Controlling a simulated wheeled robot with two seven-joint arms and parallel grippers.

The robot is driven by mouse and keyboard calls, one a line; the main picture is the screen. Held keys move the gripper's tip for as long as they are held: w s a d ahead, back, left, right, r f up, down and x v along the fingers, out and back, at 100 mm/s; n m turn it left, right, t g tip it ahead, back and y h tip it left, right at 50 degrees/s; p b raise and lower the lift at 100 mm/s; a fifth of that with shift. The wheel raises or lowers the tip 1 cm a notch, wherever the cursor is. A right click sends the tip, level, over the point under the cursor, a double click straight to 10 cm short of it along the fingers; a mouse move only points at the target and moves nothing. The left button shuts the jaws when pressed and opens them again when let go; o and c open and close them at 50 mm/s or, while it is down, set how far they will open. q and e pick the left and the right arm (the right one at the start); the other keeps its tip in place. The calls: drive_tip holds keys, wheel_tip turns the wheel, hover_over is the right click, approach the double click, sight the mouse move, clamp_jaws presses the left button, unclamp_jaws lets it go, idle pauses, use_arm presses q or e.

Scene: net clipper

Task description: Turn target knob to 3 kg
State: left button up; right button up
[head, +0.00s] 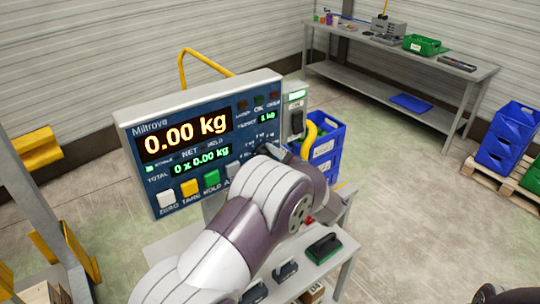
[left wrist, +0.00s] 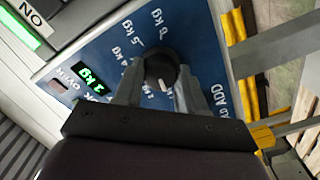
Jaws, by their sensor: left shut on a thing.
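The blue scale panel (head: 215,165) reads 0.00 kg in orange, with a small green target readout (head: 267,116) that seems to say 1 kg. In the left wrist view the target readout (left wrist: 93,82) also seems to say 1 kg. The round dark target knob (left wrist: 161,70) sits on the panel, ringed by kg marks that are partly covered and hard to read. My left gripper (left wrist: 160,82) is shut on the knob, one finger on each side.
White, yellow and green buttons (head: 211,178) line the panel's lower edge. A switch box (head: 296,112) is at its right side. Blue crates (head: 325,150) stand behind, and a workbench (head: 400,55) is at the back right.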

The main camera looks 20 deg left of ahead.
use_arm(q)
drive_tip(key=m+p, duration=0.1)
drive_tip(key=m, duration=0.1)
drive_tip(key=m+p, duration=0.2)
drive_tip(key=m, duration=0.1)
drive_tip(key=m+p, duration=0.1)
drive_tip(key=m, duration=0.2)
drive_tip(key=shift+r, duration=0.35)
drive_tip(key=m+p, duration=0.3)
drive_tip(key=m, duration=0.1)
drive_tip(key=shift+m, duration=0.3)
drive_tip(key=shift+m+p, duration=0.8)
drive_tip(key=shift+m, duration=0.8)
drive_tip(key=shift+w+f, duration=0.1)
drive_tip(key=o, duration=0.8)
drive_tip(key=shift+o, duration=1.3)
drive_tip(key=shift+a, duration=0.1)
drive_tip(key=shift+a+f, duration=0.1)
drive_tip(key=shift+f, duration=0.1)
